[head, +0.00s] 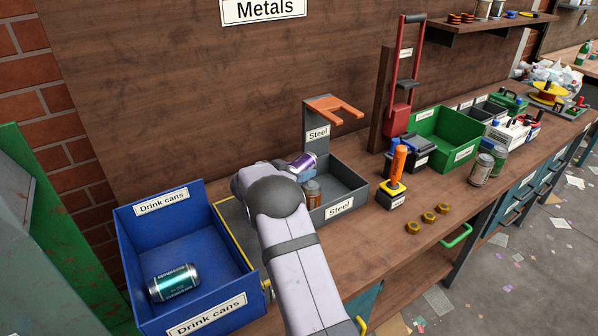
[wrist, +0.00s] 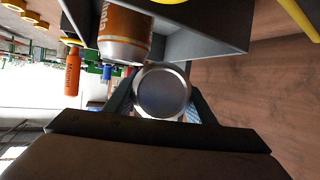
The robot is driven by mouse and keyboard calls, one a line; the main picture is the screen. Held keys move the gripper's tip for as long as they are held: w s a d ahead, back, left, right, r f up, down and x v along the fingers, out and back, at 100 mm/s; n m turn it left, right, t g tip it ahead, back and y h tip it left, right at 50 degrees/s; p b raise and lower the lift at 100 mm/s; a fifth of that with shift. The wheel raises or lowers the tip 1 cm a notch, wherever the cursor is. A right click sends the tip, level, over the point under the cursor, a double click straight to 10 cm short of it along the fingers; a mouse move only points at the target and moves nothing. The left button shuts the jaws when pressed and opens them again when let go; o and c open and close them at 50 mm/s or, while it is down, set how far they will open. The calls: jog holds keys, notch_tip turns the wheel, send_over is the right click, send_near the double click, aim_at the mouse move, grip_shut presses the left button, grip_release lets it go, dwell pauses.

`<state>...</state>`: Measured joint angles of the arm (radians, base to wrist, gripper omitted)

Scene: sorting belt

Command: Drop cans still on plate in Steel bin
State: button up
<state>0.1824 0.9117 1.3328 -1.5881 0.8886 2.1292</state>
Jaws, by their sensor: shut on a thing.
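A purple can (head: 302,162) is tilted at the end of my arm, above the back left part of the grey Steel bin (head: 341,207). My gripper (wrist: 163,95) is shut on this can, whose round silver end (wrist: 162,92) faces the wrist camera. In the head view my arm hides most of the gripper. An orange-brown can (head: 312,193) stands inside the Steel bin at its left; it also shows in the wrist view (wrist: 125,38). A grey plate with a yellow edge (head: 233,213) lies left of the bin, mostly hidden by my arm.
A blue Drink cans bin (head: 190,232) at the left holds a teal can (head: 174,282). An orange fork on a grey upright (head: 335,109) rises behind the Steel bin. An orange-handled tool (head: 397,168) and brass nuts (head: 428,217) are to the right.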

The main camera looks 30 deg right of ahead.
jog(key=shift+f+b, duration=0.35)
jog(key=shift+b, duration=0.4)
jog(key=o, duration=1)
jog(key=shift+r, duration=0.15)
jog(key=r+p, duration=0.1)
jog(key=p, duration=0.2)
jog(key=shift+r+p, duration=0.3)
jog(key=b+v, duration=0.2)
jog(key=v, duration=0.4)
jog(key=b+v, duration=0.3)
jog(key=v, duration=0.2)
jog(key=shift+s+a+f, duration=0.1)
jog(key=shift+s+a, duration=0.15)
jog(key=shift+a, duration=0.15)
